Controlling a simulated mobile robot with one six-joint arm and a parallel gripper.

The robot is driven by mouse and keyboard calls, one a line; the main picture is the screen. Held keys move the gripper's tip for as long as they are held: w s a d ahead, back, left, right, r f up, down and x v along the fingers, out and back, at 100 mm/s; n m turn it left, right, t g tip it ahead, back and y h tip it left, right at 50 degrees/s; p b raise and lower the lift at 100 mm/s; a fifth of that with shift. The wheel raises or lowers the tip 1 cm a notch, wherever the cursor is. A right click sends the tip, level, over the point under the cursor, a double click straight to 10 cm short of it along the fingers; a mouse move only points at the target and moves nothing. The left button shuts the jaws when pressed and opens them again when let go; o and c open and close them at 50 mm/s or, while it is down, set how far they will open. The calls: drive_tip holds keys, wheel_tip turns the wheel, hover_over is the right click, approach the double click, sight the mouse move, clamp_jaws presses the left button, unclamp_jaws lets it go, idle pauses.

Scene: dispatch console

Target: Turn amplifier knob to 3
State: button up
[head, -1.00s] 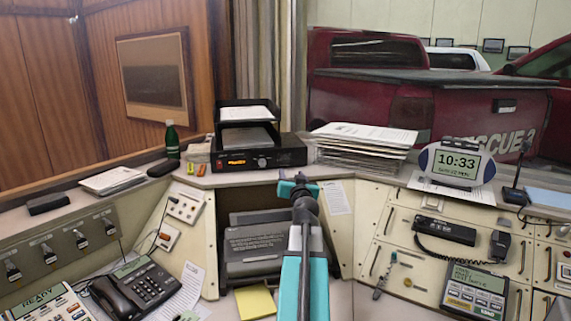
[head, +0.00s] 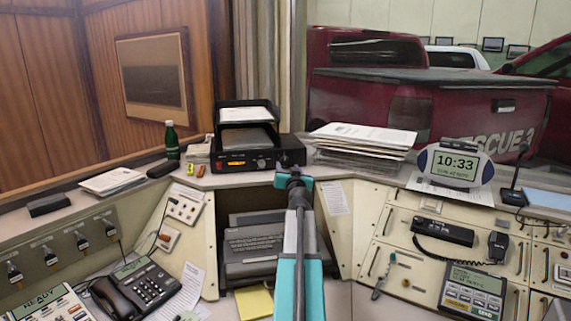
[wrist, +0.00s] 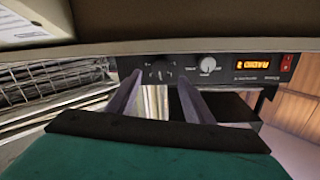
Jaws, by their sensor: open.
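The amplifier (head: 238,162) is a black box with an orange display, on the ledge under a paper tray. A silver knob (head: 262,163) shows on its front. In the wrist view the amplifier front (wrist: 222,76) appears upside down, with the silver knob (wrist: 207,65) and a dark knob (wrist: 160,70) with pale marks around it. My gripper (wrist: 158,82) is open, its two fingers pointing at the front on either side of the dark knob; contact cannot be told. In the head view my gripper (head: 293,177) is just below the amplifier's right end. The knob's setting is not readable.
A red switch (wrist: 287,62) is on the amplifier front. A stack of papers (head: 362,140) stands right of the amplifier. A green bottle (head: 171,140) stands at left. The ledge edge (head: 340,172) runs close to my gripper, above a typewriter-like machine (head: 252,245).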

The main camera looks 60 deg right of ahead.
sight(285, 161)
drive_tip(key=shift+p+x, duration=0.45)
drive_tip(key=shift+x, duration=2.55)
drive_tip(key=c, duration=1)
drive_tip(key=shift+c, duration=0.2)
drive_tip(key=shift+m, duration=0.5)
drive_tip(key=m+p, duration=0.1)
drive_tip(key=m, duration=0.2)
drive_tip(key=shift+r+m, duration=0.1)
drive_tip(key=shift+m, duration=0.3)
drive_tip(key=shift+s+d+m+y+p, duration=0.1)
drive_tip(key=shift+m+y+p, duration=0.3)
drive_tip(key=shift+m, duration=2)
